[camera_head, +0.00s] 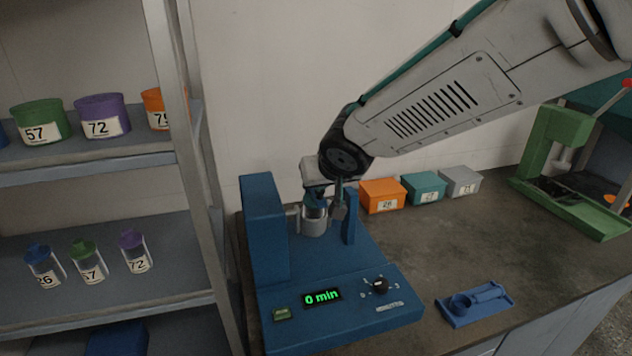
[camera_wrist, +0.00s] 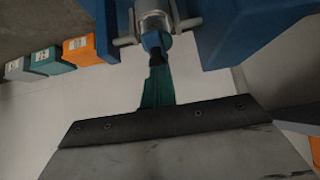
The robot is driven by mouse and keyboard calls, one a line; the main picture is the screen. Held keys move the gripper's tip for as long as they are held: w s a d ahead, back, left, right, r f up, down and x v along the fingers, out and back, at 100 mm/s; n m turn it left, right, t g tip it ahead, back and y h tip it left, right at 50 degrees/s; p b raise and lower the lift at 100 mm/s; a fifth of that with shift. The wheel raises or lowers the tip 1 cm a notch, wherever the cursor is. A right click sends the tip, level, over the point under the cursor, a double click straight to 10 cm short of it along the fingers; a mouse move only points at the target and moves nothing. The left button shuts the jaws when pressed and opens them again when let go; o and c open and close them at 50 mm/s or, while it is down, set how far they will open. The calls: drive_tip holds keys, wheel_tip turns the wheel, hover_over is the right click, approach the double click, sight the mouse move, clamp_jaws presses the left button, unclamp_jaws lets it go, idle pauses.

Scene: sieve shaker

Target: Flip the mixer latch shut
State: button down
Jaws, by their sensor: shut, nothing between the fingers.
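The mixer (camera_head: 263,225) is a blue machine with a green "0 min" display, on the counter. A clear jar (camera_head: 316,210) stands upright in its grey holder (camera_head: 313,227), between the tall blue block and a thinner blue post (camera_head: 351,220). In the wrist view the jar (camera_wrist: 152,22) has a blue end, and grey clamp arms (camera_wrist: 185,22) lie on both sides. I cannot tell which part is the latch or how it stands. My gripper (camera_head: 338,211) is shut and empty, close beside the jar; its dark tip (camera_wrist: 157,58) overlaps the jar's blue end in the wrist view.
Orange (camera_head: 382,195), teal (camera_head: 424,187) and grey (camera_head: 460,181) boxes stand behind the mixer. A blue tray (camera_head: 475,304) lies to its right, and a green press (camera_head: 570,170) stands at far right. A shelf (camera_head: 100,260) with numbered containers is at left. The middle counter is clear.

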drive_tip(key=shift+s+d+f+g, duration=0.1)
drive_tip(key=shift+d+f+g, duration=0.1)
drive_tip(key=shift+f, duration=0.3)
drive_tip(key=shift+s+d+f+g, duration=0.1)
drive_tip(key=shift+d+f, duration=0.05)
drive_tip(key=shift+f, duration=0.35)
drive_tip(key=shift+r, duration=0.1)
wheel_tip(320, 180, up, 6)
drive_tip(key=s+d+f, duration=0.2)
drive_tip(key=s+f, duration=0.1)
drive_tip(key=s, duration=0.5)
drive_tip(key=shift+s+d+f, duration=0.15)
drive_tip(key=shift+s+f, duration=0.15)
drive_tip(key=shift+f, duration=0.1)
